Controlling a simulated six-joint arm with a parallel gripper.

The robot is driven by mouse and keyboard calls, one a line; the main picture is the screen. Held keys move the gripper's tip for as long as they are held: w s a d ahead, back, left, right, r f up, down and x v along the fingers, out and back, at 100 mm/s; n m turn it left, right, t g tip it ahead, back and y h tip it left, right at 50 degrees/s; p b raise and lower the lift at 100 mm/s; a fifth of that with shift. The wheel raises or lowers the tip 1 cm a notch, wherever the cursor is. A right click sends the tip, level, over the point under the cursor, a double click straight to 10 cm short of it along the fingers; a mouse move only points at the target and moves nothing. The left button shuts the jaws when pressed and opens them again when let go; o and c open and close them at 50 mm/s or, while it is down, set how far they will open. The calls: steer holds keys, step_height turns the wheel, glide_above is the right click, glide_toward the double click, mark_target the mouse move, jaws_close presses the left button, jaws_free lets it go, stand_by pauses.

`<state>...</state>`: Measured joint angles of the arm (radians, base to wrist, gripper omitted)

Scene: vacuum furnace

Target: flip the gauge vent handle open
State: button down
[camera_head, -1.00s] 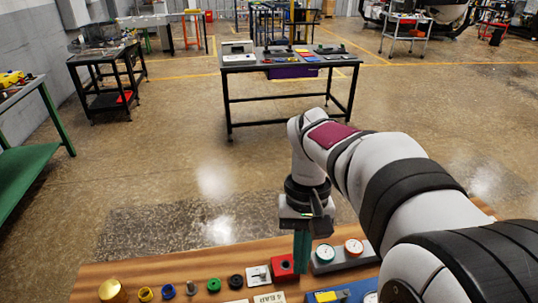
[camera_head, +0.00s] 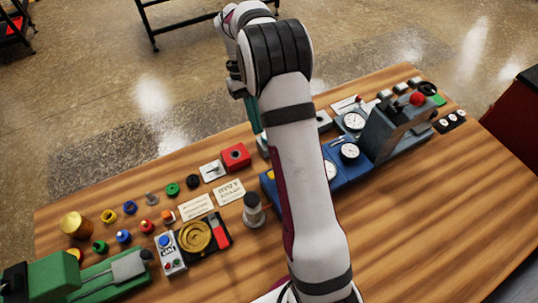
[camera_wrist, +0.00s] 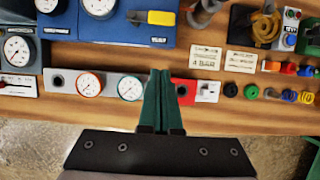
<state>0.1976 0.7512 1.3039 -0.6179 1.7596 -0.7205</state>
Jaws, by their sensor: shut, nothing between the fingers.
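A yellow handle (camera_wrist: 155,17) shows on a blue gauge unit (camera_wrist: 112,33) at the top of the wrist view; it looks like the gauge vent handle. A dark stub or bracket is at its left end. In the head view a small yellow part shows at the left end of the blue unit (camera_head: 268,189), mostly hidden by my arm. My gripper (camera_wrist: 160,76) has green fingers pressed together, empty. Its fingertips appear between the white dial gauge and the red block, apart from the yellow handle. In the head view the fingers (camera_head: 252,115) are partly hidden behind my arm.
A red block (camera_head: 235,156), two label plates (camera_head: 229,191) and several coloured caps lie left of my arm. A grey gauge box with a red knob (camera_head: 417,99) stands right. A dark-topped post (camera_head: 253,210) stands near the blue unit. Bare wood (camera_head: 440,215) is at right front.

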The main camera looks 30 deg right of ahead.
steer(key=s+f, duration=0.6)
steer(key=shift+s+f, duration=0.15)
steer(key=shift+s, duration=0.15)
